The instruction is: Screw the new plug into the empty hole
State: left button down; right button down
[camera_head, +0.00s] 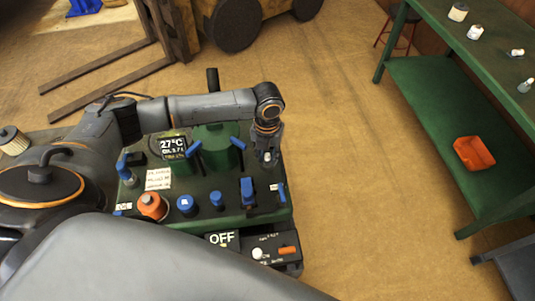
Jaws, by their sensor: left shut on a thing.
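My left gripper (268,161) hangs fingers-down over the right back part of the green engine panel (233,201). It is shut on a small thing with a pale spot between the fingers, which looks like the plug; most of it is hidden. The panel carries a dark display reading 27°C (173,146), a green cylinder (217,148), an orange cap (152,206) and several blue caps and levers, one of them a blue lever (248,190) just below the gripper. I cannot make out the empty hole. My right gripper is not in view.
A green workbench (480,62) at the right bears several small white and metal parts. An orange bin (474,154) sits on its lower shelf. A control box reading OFF (223,240) is at the panel's front. Open floor lies between machine and bench.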

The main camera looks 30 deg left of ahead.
pick_arm(q)
jog(key=m, duration=0.3)
jog(key=shift+r+m+p, duration=0.1)
jog(key=shift+m+p, duration=0.25)
jog(key=shift+m, duration=1.25)
jog(key=shift+m, duration=0.7)
jog(key=shift+w+m+p, duration=0.1)
jog(key=shift+m+p, duration=0.2)
jog(key=shift+m, duration=0.4)
jog(key=c, duration=1)
grip_release()
